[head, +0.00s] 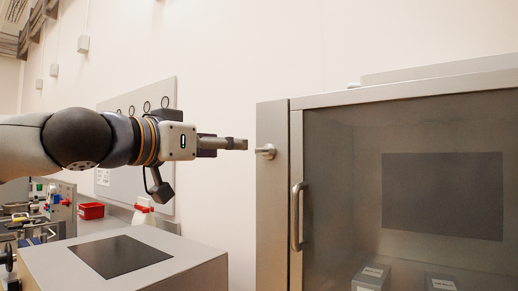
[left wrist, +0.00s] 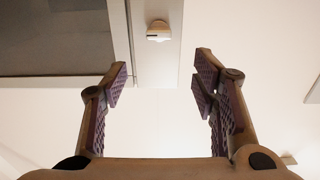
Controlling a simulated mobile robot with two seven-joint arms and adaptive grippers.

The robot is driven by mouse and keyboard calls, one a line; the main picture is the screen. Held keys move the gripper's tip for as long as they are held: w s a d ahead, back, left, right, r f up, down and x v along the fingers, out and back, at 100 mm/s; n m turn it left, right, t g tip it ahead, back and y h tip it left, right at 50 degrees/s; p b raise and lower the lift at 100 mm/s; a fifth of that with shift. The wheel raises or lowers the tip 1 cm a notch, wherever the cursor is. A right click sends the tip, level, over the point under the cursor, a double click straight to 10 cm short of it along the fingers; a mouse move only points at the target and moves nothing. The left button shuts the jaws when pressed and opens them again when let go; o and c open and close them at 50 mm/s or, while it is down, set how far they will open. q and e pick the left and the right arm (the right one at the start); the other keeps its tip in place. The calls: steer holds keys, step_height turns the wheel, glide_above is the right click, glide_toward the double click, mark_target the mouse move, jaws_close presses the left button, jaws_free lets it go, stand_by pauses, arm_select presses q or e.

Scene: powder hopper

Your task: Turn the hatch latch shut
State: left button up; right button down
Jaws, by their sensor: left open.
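The hatch latch (head: 266,151) is a small silver knob with a bar on the grey frame post, beside the upper left of the glazed hatch (head: 342,170). The bar looks roughly level in the head view. My left gripper (head: 243,144) points right at the latch, a short gap away from it. In the left wrist view the two padded fingers of my left gripper (left wrist: 161,82) stand wide apart and empty. The latch (left wrist: 158,33) shows beyond them, roughly centred and touched by neither finger. My right gripper is in neither view.
A vertical bar handle (head: 297,216) sticks out from the hatch frame below the latch. Pale boxes (head: 371,276) stand behind the glass. A grey cabinet with a dark top panel (head: 120,256) stands below my left arm. A red bin (head: 91,211) is at the left.

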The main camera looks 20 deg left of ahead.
mark_target(261, 150)
arm_select(q)
steer(key=x, duration=1.2)
steer(key=shift+d+f, duration=0.15)
steer(key=shift+f, duration=0.25)
steer(key=shift+s, duration=0.1)
steer(key=c, duration=1.2)
